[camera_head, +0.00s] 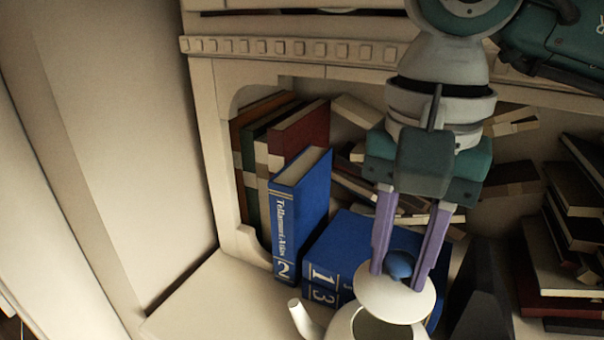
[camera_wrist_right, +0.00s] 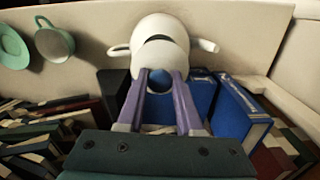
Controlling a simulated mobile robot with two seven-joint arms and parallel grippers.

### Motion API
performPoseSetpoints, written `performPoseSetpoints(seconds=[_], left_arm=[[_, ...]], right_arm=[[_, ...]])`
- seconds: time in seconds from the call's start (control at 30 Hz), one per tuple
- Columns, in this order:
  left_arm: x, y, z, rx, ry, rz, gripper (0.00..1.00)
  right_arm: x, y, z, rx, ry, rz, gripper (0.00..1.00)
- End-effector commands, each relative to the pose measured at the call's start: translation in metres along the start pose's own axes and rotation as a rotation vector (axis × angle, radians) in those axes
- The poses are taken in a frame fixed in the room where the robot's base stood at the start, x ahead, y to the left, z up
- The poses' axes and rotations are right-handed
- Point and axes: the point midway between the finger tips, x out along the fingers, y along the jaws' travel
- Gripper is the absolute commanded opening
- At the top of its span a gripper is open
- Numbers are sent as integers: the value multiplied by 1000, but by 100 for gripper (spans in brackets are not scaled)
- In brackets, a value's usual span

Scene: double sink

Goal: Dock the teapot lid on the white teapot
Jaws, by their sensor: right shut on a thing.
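The white teapot (camera_head: 345,324) is at the bottom edge of the head view, cut off, with its spout to the left. Part of its dark round opening shows. My right gripper (camera_head: 399,272) points down and is shut on the blue knob (camera_head: 400,263) of the white teapot lid (camera_head: 393,297). The lid overlaps the far part of the opening. In the right wrist view the lid (camera_wrist_right: 160,56) lies in front of the teapot (camera_wrist_right: 157,23), with a dark gap between them. I cannot tell whether they touch. My left gripper is not in view.
Blue books (camera_head: 302,210) stand close behind the teapot, and a dark wedge-like object (camera_head: 483,295) is to the right. Stacked books (camera_head: 560,265) are at the far right. A green cup (camera_wrist_right: 54,42) and saucer (camera_wrist_right: 11,46) show in the wrist view. The surface left of the spout is clear.

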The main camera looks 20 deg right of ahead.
Motion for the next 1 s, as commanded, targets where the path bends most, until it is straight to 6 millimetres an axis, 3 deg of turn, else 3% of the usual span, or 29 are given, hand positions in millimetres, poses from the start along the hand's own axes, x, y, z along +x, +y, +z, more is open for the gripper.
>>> performPoseSetpoints(seconds=[0.27, 0.7, 1.0], left_arm=[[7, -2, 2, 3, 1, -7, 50], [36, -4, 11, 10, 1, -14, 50], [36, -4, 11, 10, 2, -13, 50]], right_arm=[[13, 1, 2, -22, -2, -1, 0], [57, 1, 2, -19, -1, 0, 0], [59, 1, 2, -20, -1, -1, 0]])
